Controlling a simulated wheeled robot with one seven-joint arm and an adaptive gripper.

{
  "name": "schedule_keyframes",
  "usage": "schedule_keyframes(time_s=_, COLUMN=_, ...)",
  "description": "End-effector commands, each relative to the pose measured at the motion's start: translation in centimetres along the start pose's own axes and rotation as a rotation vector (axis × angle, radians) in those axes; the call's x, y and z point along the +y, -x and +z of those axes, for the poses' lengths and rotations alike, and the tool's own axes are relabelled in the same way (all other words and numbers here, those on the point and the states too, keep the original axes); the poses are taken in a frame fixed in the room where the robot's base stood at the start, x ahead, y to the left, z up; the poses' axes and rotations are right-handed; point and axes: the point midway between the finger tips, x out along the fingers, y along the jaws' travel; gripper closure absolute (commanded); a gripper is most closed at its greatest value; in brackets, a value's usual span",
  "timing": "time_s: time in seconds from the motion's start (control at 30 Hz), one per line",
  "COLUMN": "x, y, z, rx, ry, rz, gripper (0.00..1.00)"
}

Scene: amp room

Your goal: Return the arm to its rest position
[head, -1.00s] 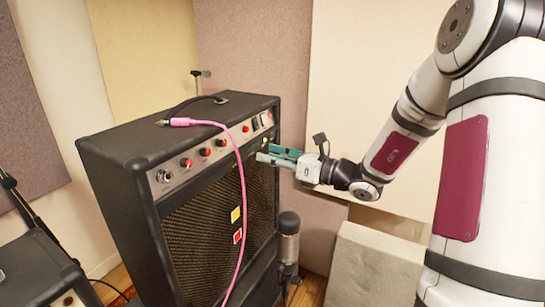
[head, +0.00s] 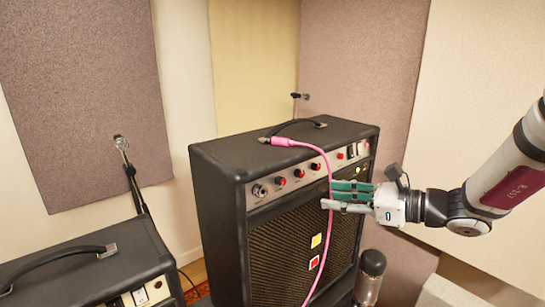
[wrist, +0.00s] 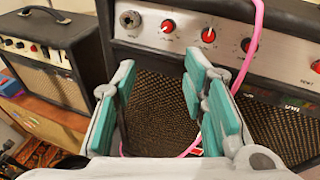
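My gripper (head: 345,197) is in front of the right part of the large black amp (head: 225,215), just below its knob panel, with its fingers pointing left in the head view. In the wrist view my gripper (wrist: 165,95) has its teal-padded fingers spread apart, with nothing between them but the amp's grille (wrist: 160,110) behind. My arm (head: 510,175) reaches in from the right edge of the head view. Whether the fingers touch the amp cannot be told.
A pink cable (head: 331,200) lies on the amp top and hangs down its front. A microphone (head: 370,270) stands near the amp's lower right. A smaller amp (head: 90,265) and a mic stand (head: 132,180) are at left. Wall panels (head: 360,70) stand behind.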

Motion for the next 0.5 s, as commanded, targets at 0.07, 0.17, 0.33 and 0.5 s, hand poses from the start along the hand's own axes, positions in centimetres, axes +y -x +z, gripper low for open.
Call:
schedule_keyframes(time_s=0.07, x=4.6, y=-0.7, z=1.1, rx=0.097, ry=0.179, rz=0.131, gripper=0.61)
schedule_keyframes(time_s=0.17, x=9.5, y=-0.4, z=1.3, rx=0.208, ry=0.398, rz=0.283, gripper=0.61)
schedule_keyframes(time_s=0.33, x=15.9, y=2.1, z=0.9, rx=0.377, ry=0.778, rz=0.523, gripper=0.61)
schedule_keyframes(time_s=0.5, x=19.8, y=6.2, z=0.3, rx=0.529, ry=1.167, rz=0.734, gripper=0.61)
